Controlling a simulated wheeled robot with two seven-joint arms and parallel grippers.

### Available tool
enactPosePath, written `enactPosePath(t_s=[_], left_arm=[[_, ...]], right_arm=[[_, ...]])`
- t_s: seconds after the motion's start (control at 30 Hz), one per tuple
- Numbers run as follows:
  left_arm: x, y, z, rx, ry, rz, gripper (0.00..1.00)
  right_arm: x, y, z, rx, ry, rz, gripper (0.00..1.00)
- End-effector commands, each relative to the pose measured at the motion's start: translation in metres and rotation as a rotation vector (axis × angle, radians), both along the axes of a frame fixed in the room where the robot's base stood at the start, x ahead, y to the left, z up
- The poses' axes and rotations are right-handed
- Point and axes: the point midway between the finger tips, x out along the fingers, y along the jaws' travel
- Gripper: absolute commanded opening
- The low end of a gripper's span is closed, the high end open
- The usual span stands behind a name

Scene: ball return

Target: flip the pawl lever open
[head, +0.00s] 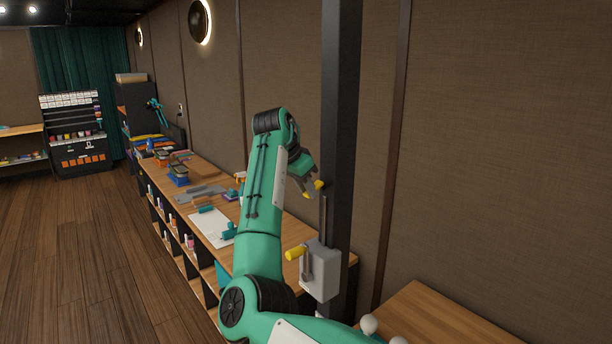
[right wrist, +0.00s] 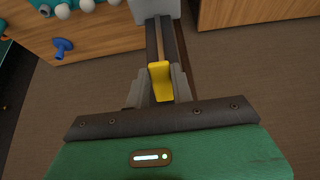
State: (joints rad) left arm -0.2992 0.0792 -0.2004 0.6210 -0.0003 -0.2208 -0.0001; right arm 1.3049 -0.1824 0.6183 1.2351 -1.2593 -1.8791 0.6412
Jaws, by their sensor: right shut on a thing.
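My right gripper (head: 308,187) is up beside a dark upright post (head: 342,130). It is shut on a small yellow grip (head: 320,185) at the post. In the right wrist view the yellow grip (right wrist: 160,82) sits between the two grey fingers, in front of dark rails. I cannot tell for sure whether this grip belongs to the pawl lever. Lower on the post is a grey box (head: 321,272) with a crank and a yellow knob (head: 295,253). My left gripper is out of view.
A long wooden bench (head: 205,183) with several tools and a white sheet (head: 211,227) runs along the wall. A wooden top (head: 440,315) with pale balls (head: 369,324) is at lower right. Open floor (head: 80,250) lies at left.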

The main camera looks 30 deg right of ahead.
Motion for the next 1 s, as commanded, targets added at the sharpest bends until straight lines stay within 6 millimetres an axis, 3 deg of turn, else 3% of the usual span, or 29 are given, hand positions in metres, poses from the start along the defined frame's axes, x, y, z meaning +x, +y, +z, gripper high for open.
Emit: enactPosePath(t_s=[0.03, 0.3, 0.87, 0.9, 1.0], left_arm=[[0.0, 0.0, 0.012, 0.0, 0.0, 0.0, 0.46], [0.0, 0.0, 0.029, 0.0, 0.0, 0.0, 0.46], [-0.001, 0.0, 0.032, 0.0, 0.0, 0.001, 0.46], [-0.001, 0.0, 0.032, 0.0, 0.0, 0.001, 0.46], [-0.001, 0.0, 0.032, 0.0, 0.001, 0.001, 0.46]], right_arm=[[0.0, -0.001, 0.009, 0.027, 0.001, 0.0, 0.01], [0.0, -0.002, 0.011, 0.131, 0.007, 0.0, 0.01], [0.0, -0.003, 0.01, 0.163, 0.009, 0.0, 0.01], [0.0, -0.003, 0.01, 0.163, 0.009, 0.0, 0.25], [0.0, -0.003, 0.01, 0.163, 0.009, 0.0, 0.45]])
